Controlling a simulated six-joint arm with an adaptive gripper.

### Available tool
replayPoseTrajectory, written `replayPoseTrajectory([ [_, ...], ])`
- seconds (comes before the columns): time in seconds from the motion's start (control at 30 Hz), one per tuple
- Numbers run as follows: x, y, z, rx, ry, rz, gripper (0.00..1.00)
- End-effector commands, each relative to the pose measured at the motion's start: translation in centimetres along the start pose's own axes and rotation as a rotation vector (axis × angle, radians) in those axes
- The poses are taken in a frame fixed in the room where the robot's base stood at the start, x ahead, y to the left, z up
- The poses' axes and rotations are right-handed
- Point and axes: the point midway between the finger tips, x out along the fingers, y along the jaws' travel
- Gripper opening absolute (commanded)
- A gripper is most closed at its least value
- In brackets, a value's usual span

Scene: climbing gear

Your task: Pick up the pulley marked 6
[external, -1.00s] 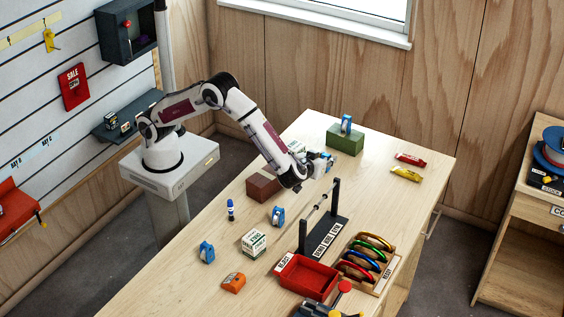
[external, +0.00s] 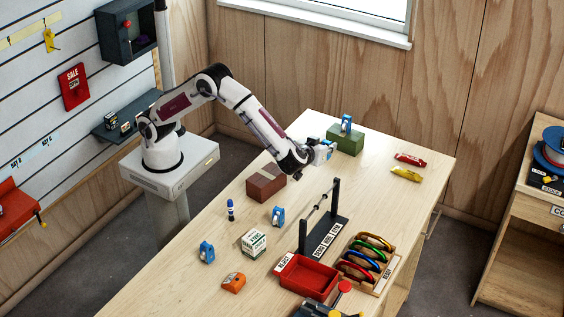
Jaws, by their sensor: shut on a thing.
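My gripper (external: 323,153) is shut on a blue pulley (external: 329,152), held near the far half of the table, left of the green block. The jaws hide part of the pulley. Other blue pulleys are a blue one on top of the green block (external: 346,122), one on the table (external: 278,215) and one at the left front (external: 206,252). The number marks on the pulleys are too small to read, so I cannot tell which is 6.
A brown block (external: 266,187) lies below my arm. A dark stand with a rail (external: 325,238), a red tray (external: 308,278) and a rack of coloured carabiners (external: 385,276) fill the front right. The green block (external: 345,145) stands behind.

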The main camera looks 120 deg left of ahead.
Motion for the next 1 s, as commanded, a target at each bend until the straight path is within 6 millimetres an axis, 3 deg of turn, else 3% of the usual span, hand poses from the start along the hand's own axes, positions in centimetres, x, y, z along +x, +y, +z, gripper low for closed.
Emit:
replayPoseTrajectory([
  [0.2, -1.1, 0.1, -2.7, -0.003, -0.001, 0.001, 0.0],
  [0.37, -1.6, 0.0, -3.8, -0.001, 0.0, 0.0, 0.0],
  [1.0, -1.7, 0.0, -4.1, 0.0, 0.0, 0.0, 0.0],
])
